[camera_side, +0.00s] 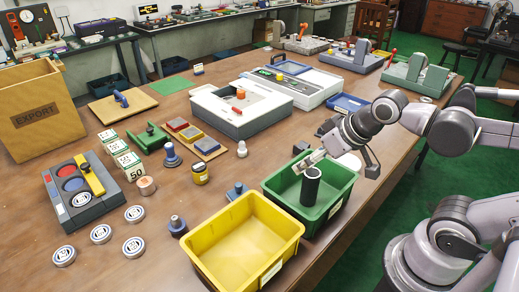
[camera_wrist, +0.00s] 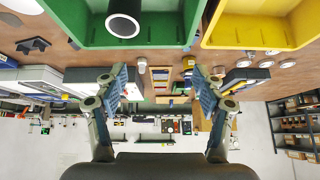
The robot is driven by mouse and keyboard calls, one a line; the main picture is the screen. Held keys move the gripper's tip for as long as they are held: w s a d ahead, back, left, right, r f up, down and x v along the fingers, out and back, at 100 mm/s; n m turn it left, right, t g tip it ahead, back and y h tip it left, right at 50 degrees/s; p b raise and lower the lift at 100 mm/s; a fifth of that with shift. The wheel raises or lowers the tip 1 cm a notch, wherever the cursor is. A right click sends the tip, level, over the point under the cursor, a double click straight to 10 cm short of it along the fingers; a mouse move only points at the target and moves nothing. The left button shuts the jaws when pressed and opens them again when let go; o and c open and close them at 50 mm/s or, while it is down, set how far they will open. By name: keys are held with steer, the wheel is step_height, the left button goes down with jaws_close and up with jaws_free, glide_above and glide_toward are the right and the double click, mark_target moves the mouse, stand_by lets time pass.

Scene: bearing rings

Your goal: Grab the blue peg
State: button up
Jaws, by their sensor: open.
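Several small blue pieces stand on the table in the side view, and I cannot tell for certain which is the blue peg. One blue, knobbed piece (camera_side: 171,155) stands upright near the table's middle. A darker blue-grey piece (camera_side: 178,226) stands left of the yellow bin, and a small blue piece (camera_side: 236,190) sits behind that bin. My gripper (camera_side: 308,160) is above the green bin, near the top of a black hollow cylinder (camera_side: 311,186). In the wrist view my gripper (camera_wrist: 160,78) has its two fingers wide apart with nothing between them.
The green bin (camera_side: 336,207) holds the upright cylinder; the yellow bin (camera_side: 254,203) beside it looks empty. A grey and white machine (camera_side: 240,108) stands behind. Several round rings (camera_side: 100,234) lie at the front left, near a dark tray (camera_side: 84,190). Bare table lies between.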

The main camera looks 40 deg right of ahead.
steer(key=w+a+r+m+g, duration=0.2)
steer(key=w+a+r+m, duration=0.2)
steer(key=w+a+m, duration=0.3)
steer(key=m+g, duration=0.5)
steer(key=m, duration=0.8)
glide_above(174, 218)
steer(key=f, duration=0.9)
steer(key=shift+d+f, duration=0.3)
steer(key=shift+a+f+m, duration=0.35)
steer(key=shift+f+m, duration=0.05)
steer(key=shift+f, duration=0.2)
steer(key=shift+d+f, duration=0.15)
steer(key=shift+f, duration=5)
jaws_close()
steer(key=shift+r, duration=0.1)
